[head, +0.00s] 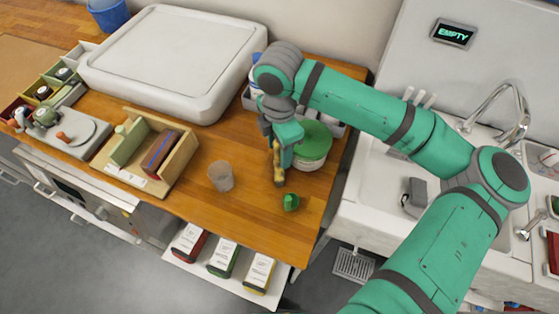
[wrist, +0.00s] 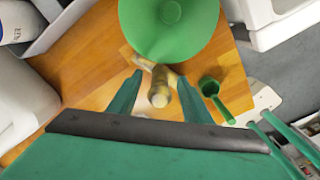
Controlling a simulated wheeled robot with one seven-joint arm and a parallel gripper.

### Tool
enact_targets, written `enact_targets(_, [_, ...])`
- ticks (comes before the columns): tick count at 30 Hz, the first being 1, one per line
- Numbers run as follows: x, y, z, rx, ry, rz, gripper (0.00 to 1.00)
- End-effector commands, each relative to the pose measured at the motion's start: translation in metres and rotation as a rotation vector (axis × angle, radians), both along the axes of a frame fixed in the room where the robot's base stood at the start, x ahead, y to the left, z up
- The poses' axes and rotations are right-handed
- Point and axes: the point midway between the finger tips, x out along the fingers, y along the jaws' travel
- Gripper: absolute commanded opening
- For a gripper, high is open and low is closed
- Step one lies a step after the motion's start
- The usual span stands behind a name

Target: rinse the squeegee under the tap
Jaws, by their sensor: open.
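A tan, brass-like handled tool (head: 278,168), which looks like the squeegee, stands on the wooden counter; its pale crosspiece shows in the wrist view, where its handle (wrist: 159,94) points up at the camera. My gripper (head: 281,160) is open above the counter. In the wrist view its two green fingers (wrist: 159,82) are on either side of the handle, with gaps visible; I cannot tell if either touches it. The curved metal tap (head: 518,118) rises at the back of the white sink (head: 372,190), to the right of the counter.
A round green-topped container (head: 316,140) stands close beside my gripper. A green scoop (head: 290,202) and a grey cup (head: 221,176) are nearby on the counter. A grey object (head: 414,192) sits in the sink. A wall display (head: 454,34) reads EMPTY.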

Motion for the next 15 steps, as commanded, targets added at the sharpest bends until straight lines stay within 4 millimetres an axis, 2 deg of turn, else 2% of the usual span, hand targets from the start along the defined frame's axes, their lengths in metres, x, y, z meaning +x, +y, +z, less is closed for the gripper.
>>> enact_targets(6, [0.001,0.001,-0.023,0.000,0.000,0.002,0.45])
enact_targets(14, [0.001,0.001,-0.026,0.000,-0.001,0.002,0.45])
enact_targets(15, [0.001,0.001,-0.025,0.000,-0.001,0.002,0.38])
